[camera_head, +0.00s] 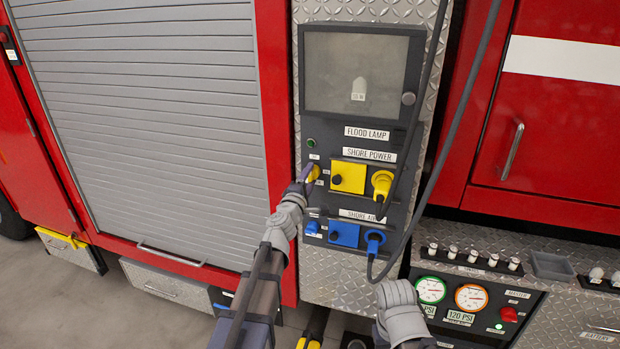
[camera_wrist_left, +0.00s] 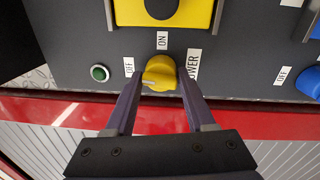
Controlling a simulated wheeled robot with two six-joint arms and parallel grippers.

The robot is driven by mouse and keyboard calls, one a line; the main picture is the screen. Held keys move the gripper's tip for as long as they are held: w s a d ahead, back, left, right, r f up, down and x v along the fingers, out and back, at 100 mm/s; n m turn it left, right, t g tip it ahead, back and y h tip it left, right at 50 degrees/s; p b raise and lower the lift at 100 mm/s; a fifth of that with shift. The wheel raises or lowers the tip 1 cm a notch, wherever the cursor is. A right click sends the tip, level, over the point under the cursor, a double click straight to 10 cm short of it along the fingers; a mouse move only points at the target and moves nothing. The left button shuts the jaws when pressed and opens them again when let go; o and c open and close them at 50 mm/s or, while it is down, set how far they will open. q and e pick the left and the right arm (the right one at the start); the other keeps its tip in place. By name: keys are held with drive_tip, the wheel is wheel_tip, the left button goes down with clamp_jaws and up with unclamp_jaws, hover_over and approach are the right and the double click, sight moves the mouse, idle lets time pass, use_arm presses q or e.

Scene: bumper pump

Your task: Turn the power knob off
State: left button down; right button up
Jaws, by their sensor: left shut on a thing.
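The yellow power knob (camera_wrist_left: 160,73) is in the left wrist view, on a dark panel between an OFF label on its left and a POWER label on its right. An ON label is above it. A pale mark on the knob is toward its lower left. My left gripper (camera_wrist_left: 159,80) is shut on the knob, one finger at each side. In the head view, the knob (camera_head: 313,172) is partly hidden by my left gripper (camera_head: 307,178). My right gripper is not in view; a grey part of my right arm shows low in the head view.
A yellow socket cover (camera_head: 348,177) and a yellow plug (camera_head: 382,184) with a cable are right of the knob. Below are a blue air knob (camera_head: 312,227), blue cover (camera_head: 344,234) and blue plug (camera_head: 375,240). A green button (camera_wrist_left: 99,73) is close by. Dark cables hang at the right.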

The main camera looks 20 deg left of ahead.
use_arm(q)
drive_tip(key=shift+s+f+n, duration=0.1)
drive_tip(key=shift+s+n, duration=0.1)
drive_tip(key=shift+n, duration=0.8)
drive_tip(key=shift+c, duration=1.7)
unclamp_jaws()
drive_tip(key=shift+w, duration=0.1)
drive_tip(key=s, duration=0.7)
drive_tip(key=shift+s+f, duration=0.25)
drive_tip(key=shift+s, duration=0.15)
